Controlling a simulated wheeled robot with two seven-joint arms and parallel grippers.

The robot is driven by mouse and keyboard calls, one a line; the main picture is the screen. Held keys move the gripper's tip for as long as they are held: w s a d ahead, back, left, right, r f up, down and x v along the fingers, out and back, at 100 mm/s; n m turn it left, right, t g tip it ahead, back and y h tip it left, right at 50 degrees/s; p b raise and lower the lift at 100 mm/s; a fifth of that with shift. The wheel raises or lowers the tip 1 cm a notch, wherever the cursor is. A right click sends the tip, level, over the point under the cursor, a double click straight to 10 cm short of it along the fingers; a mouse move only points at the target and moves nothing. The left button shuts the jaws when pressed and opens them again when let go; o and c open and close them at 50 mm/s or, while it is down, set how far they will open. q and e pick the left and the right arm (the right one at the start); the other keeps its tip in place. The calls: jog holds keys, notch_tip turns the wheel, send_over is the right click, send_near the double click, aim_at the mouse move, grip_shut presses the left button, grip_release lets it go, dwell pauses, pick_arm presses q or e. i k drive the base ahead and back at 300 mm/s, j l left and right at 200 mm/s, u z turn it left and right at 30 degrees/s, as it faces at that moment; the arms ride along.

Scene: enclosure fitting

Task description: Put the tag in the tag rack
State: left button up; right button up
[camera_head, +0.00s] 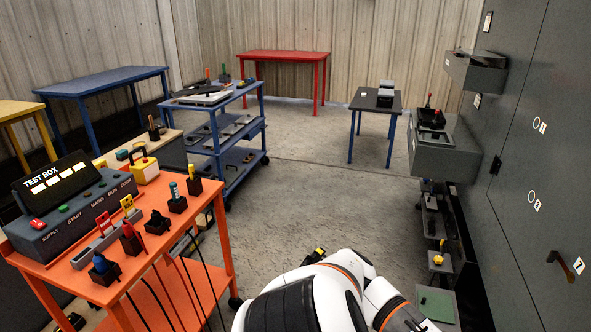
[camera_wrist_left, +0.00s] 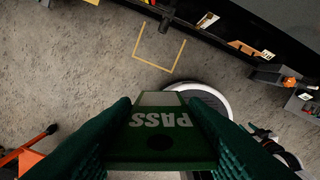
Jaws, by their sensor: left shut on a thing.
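The tag is a green plate with a pale end and the word PASS (camera_wrist_left: 160,138), seen close up in the left wrist view. My left gripper (camera_wrist_left: 160,108) is shut on it, one dark green finger on each side. The tag looks clear of any surface, with floor behind it. In the head view a white arm of mine fills the bottom middle and the tag is not visible. A long grey rack (camera_head: 93,254) holding upright red and yellow tags stands on the orange table; it appears to be the tag rack.
The orange table (camera_head: 150,262) at left also bears a test box (camera_head: 75,205) and several connector blocks. A blue cart (camera_head: 221,150) stands behind it. A tall dark cabinet (camera_head: 535,150) with shelves lines the right. The middle floor is open.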

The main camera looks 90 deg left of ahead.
aim_at(87, 262)
jog(key=u, duration=2.05)
jog(key=i+u, duration=0.15)
jog(key=u, duration=0.3)
jog(key=i+u, duration=0.1)
jog(key=u, duration=0.3)
jog(key=i+u, duration=0.1)
jog(key=u, duration=0.35)
jog(key=i+u, duration=0.1)
jog(key=u, duration=0.3)
jog(key=i+l+u, duration=0.2)
jog(key=u, duration=0.2)
jog(key=i+l+u, duration=0.2)
jog(key=l+u, duration=0.25)
jog(key=i+l+u, duration=0.1)
jog(key=l+u, duration=0.3)
jog(key=i+l+u, duration=0.1)
jog(key=l+u, duration=0.45)
jog(key=l, duration=1.35)
